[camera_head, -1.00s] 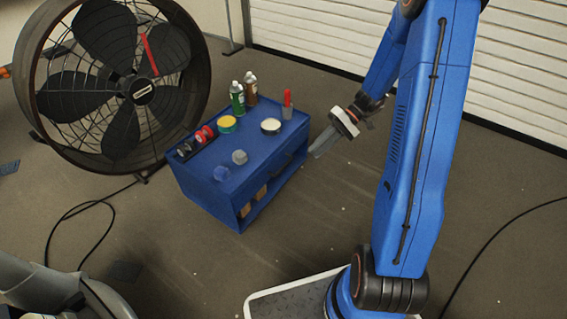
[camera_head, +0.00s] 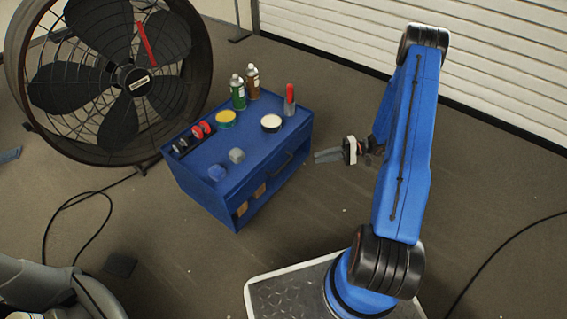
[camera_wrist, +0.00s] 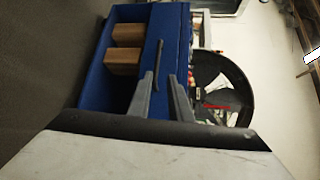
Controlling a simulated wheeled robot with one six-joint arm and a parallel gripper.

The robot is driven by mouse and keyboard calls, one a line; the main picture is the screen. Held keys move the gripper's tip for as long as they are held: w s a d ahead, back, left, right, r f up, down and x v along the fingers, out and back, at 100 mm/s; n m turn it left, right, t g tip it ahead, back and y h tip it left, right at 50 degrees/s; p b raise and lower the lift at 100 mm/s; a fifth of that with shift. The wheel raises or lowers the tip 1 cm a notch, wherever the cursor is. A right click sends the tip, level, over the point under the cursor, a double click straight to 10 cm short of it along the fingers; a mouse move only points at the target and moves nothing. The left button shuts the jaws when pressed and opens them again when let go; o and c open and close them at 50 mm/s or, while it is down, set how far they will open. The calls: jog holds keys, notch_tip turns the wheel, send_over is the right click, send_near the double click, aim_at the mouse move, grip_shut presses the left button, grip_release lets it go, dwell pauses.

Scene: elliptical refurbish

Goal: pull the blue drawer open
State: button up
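The blue drawer (camera_head: 274,178) is the upper front of a blue cabinet, and it looks shut. Its dark bar handle (camera_head: 282,166) runs along the front. The handle also shows upright in the wrist view (camera_wrist: 158,62). My gripper (camera_head: 318,156) is to the right of the drawer front, apart from it, and points toward it. In the wrist view my gripper (camera_wrist: 160,77) is open and empty, with the handle ahead, roughly between the two fingers in the picture. The exact distance to the handle is hard to tell.
Bottles, tins, a red-handled tool (camera_head: 290,98) and small parts stand on the cabinet top (camera_head: 210,150). Wooden blocks (camera_wrist: 125,60) sit in the open space below the drawer. A large fan (camera_head: 105,75) stands behind on the left. The floor in front of the drawer is clear.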

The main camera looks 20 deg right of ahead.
aim_at(284, 165)
jog(key=x, duration=1.7)
jog(key=shift+w+f, duration=0.35)
grip_shut()
